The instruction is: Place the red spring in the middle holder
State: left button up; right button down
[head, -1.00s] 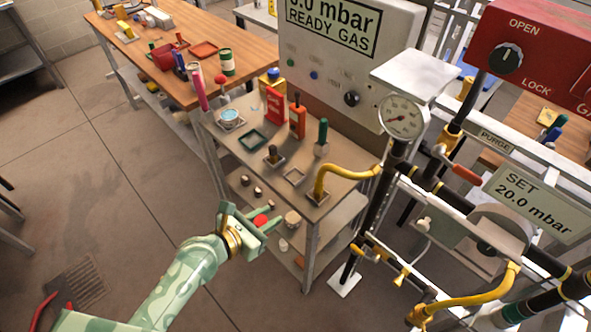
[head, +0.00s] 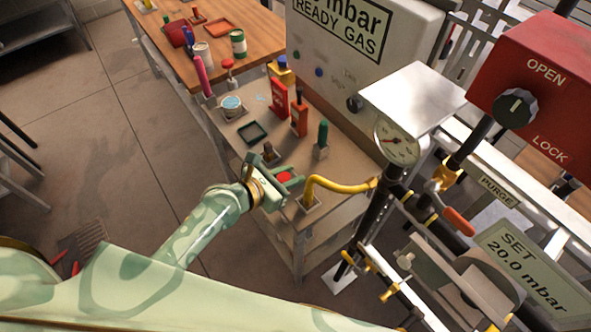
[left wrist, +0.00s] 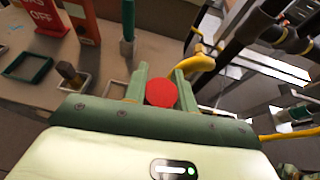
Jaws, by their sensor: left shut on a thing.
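The red spring (head: 284,176) shows as a round red end between the fingers of my left gripper (head: 282,181). In the left wrist view the red spring (left wrist: 161,92) sits between the two green fingertips (left wrist: 161,88), and its coils cannot be made out. The gripper is shut on it over the front part of the small bench. The middle holder (left wrist: 116,91), an empty square frame, lies just left of the fingers in the left wrist view. In the head view my gripper hides it. My right gripper is not in view.
A holder with a dark peg (left wrist: 70,75) stands left of the middle one. A yellow hose (head: 340,185) rises from the holder on the right, close to my gripper.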

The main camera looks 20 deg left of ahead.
pick_arm(q)
jog(key=w+f+b, duration=0.2)
jog(key=w, duration=0.1)
jog(key=w+a+f+b, duration=0.1)
jog(key=w+f+b, duration=0.1)
jog(key=w+f, duration=0.1)
jog(key=w+a+f+b, duration=0.1)
jog(key=w+f+b, duration=0.1)
jog(key=w, duration=0.1)
jog(key=shift+w+a+f+b, duration=0.1)
jog(key=shift+f+b, duration=0.2)
jog(key=shift+f, duration=0.1)
jog(key=shift+w+f, duration=0.15)
jog(key=f+b, duration=0.3)
jog(key=f, duration=0.1)
jog(key=shift+w+a, duration=0.15)
jog(key=shift+w, duration=0.15)
jog(key=shift+r, duration=0.3)
jog(key=shift+f, duration=0.1)
jog(key=o, duration=1)
jog(key=shift+f, duration=0.1)
jog(key=shift+c, duration=0.2)
